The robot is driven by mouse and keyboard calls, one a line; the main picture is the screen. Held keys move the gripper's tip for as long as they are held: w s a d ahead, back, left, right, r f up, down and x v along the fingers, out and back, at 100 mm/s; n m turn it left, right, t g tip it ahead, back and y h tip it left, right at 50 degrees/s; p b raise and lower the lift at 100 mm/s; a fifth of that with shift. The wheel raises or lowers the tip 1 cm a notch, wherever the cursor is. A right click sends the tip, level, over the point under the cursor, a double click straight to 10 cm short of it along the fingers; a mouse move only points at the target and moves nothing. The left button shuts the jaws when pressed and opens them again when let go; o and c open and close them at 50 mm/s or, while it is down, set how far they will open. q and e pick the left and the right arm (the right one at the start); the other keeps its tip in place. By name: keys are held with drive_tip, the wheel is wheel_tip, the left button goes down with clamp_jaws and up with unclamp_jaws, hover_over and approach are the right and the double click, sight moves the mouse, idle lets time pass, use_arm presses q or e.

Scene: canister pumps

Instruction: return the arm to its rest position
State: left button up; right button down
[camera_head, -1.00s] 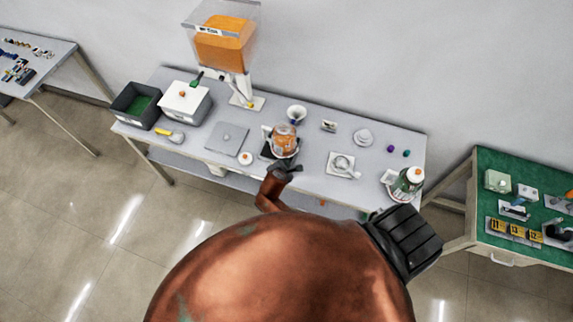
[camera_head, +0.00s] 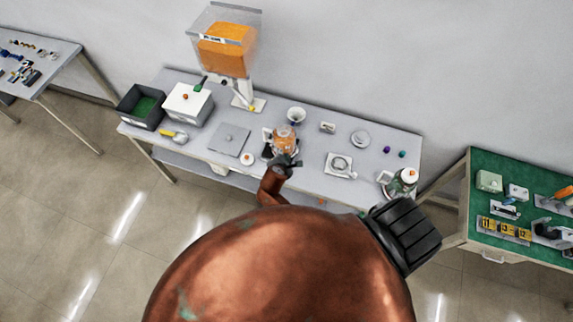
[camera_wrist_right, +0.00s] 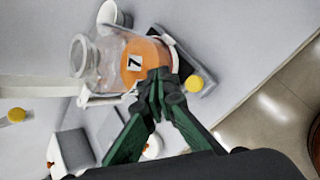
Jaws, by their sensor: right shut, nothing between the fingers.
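My right arm (camera_head: 275,265) is copper-coloured and fills the lower middle of the head view. Its gripper (camera_head: 286,161) is at the bench's front side and overlaps the lower part of a clear jar (camera_head: 283,138) with orange contents. In the right wrist view the dark green fingers of the gripper (camera_wrist_right: 158,88) are together and empty. Their tips overlap the orange part of the jar (camera_wrist_right: 104,62), beside a label "7"; I cannot tell whether they touch it. My left gripper is not in view.
The grey bench (camera_head: 315,150) holds a hopper of orange material (camera_head: 227,47), a white cup (camera_head: 297,114), a grey plate (camera_head: 230,139), a white box (camera_head: 188,103) and a dark bin (camera_head: 140,106). A pump bottle (camera_head: 403,183) stands at the right end. A green-topped table (camera_head: 480,212) is further right.

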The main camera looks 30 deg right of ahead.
idle(0.7)
drive_tip(key=s+d+r+m+g+y, duration=0.1)
drive_tip(key=s+d+r+m+y, duration=0.3)
drive_tip(key=s+m, duration=0.7)
drive_tip(key=s+r+m+g+y, duration=0.2)
drive_tip(key=s+r+m, duration=0.45)
drive_tip(key=s, duration=0.95)
wheel_tip(320, 180, down, 40)
drive_tip(key=s+a+g+b, duration=0.1)
drive_tip(key=a+b, duration=0.1)
drive_tip(key=b, duration=0.8)
drive_tip(key=s+f+b, duration=0.4)
drive_tip(key=s+f, duration=0.6)
drive_tip(key=f, duration=0.3)
drive_tip(key=s+f+g+b, duration=0.1)
drive_tip(key=s+f+b, duration=0.4)
drive_tip(key=s+f, duration=0.5)
wheel_tip(320, 180, down, 4)
drive_tip(key=shift+d+f+n+g, duration=0.1)
drive_tip(key=shift+d+n+g, duration=0.1)
drive_tip(key=shift+n+g, duration=0.15)
